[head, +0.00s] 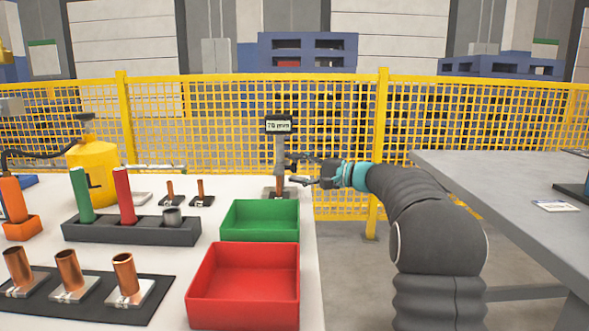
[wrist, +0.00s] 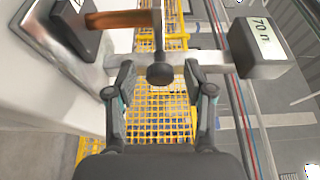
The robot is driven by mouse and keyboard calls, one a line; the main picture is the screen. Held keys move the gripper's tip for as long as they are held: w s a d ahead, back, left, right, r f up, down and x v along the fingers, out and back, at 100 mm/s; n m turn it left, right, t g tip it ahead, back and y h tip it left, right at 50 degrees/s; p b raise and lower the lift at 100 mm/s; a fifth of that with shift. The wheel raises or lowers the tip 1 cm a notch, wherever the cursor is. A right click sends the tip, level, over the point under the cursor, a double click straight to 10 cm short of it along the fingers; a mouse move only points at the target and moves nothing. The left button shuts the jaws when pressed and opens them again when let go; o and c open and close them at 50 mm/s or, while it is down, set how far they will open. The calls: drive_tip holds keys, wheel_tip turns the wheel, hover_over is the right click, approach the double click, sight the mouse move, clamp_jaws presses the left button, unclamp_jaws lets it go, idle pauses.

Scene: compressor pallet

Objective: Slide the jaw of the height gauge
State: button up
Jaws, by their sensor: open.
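The height gauge (head: 279,152) stands at the far right corner of the white table, with a display (head: 278,125) on top that seems to read 70 mm. In the wrist view its pale column (wrist: 222,62) runs sideways to the display box (wrist: 258,48). The jaw (wrist: 158,28) crosses the column and carries a dark round knob (wrist: 160,74). A copper tube (wrist: 125,20) stands on the gauge's dark base (wrist: 75,28), beside the jaw. My gripper (head: 292,168) is open, its fingers on either side of the knob with visible gaps; it also shows in the wrist view (wrist: 160,80).
A green bin (head: 260,220) and a red bin (head: 243,285) stand in front of the gauge. A dark rack (head: 130,232) and copper tubes on a mat (head: 150,300) are to the left. A yellow fence (head: 480,120) runs behind. A grey table (head: 500,200) is at the right.

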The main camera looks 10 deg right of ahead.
drive_tip(key=shift+w+a, duration=0.3)
drive_tip(key=shift+a, duration=0.15)
clamp_jaws()
drive_tip(key=shift+r+p, duration=0.6)
drive_tip(key=shift+r, duration=0.95)
unclamp_jaws()
drive_tip(key=shift+d, duration=0.1)
drive_tip(key=v, duration=1.2)
